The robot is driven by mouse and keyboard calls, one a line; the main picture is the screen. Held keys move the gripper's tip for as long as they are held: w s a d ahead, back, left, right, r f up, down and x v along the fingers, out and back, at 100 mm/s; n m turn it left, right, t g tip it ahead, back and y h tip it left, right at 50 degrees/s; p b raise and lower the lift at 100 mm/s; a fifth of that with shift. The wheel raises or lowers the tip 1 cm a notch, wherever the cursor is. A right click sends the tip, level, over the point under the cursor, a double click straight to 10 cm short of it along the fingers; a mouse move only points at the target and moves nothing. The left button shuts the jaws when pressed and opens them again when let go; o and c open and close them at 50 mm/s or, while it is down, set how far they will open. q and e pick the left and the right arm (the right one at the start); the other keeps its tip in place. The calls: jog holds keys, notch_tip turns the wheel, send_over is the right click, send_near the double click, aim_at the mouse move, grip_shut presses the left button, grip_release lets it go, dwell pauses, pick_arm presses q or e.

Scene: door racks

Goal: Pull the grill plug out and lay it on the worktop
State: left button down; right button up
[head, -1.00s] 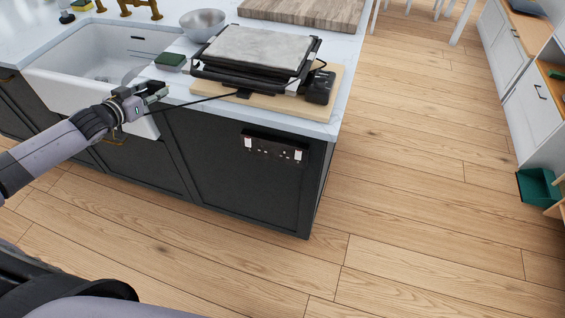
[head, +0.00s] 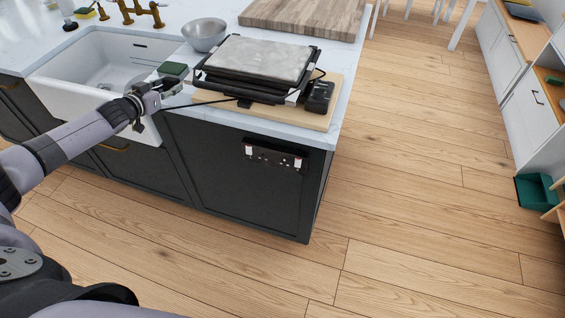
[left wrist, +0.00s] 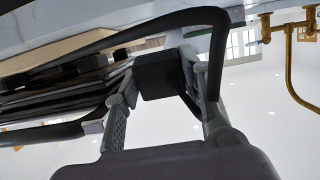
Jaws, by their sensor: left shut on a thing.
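My left gripper (head: 164,87) is over the worktop's front edge, between the sink and the grill. In the left wrist view it is shut on the black, blocky grill plug (left wrist: 158,78), held between both fingers. In the head view the plug is too small and hidden to make out. A black cable (head: 205,102) runs from the gripper toward the grill (head: 258,60), which stands on a wooden board. The socket panel (head: 275,154) on the island's dark side has no plug in it that I can see. My right gripper is not in view.
The white sink (head: 75,78) lies left of the gripper. A green sponge (head: 173,69) lies just behind it, and a metal bowl (head: 204,33) stands farther back. The worktop (head: 225,117) has a narrow bare strip along the front. A black box (head: 319,97) sits right of the grill.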

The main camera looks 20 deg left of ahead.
aim_at(183, 94)
pick_arm(q)
jog(key=shift+w, duration=0.4)
jog(key=shift+w+r+p, duration=0.1)
jog(key=shift+w+p, duration=0.25)
jog(key=shift+w, duration=0.55)
jog(key=shift+w+d, duration=0.1)
jog(key=shift+w, duration=1.25)
jog(key=shift+f+b, duration=1.2)
jog(key=shift+f, duration=0.75)
jog(key=c, duration=0.9)
grip_release()
jog(key=shift+c, duration=0.2)
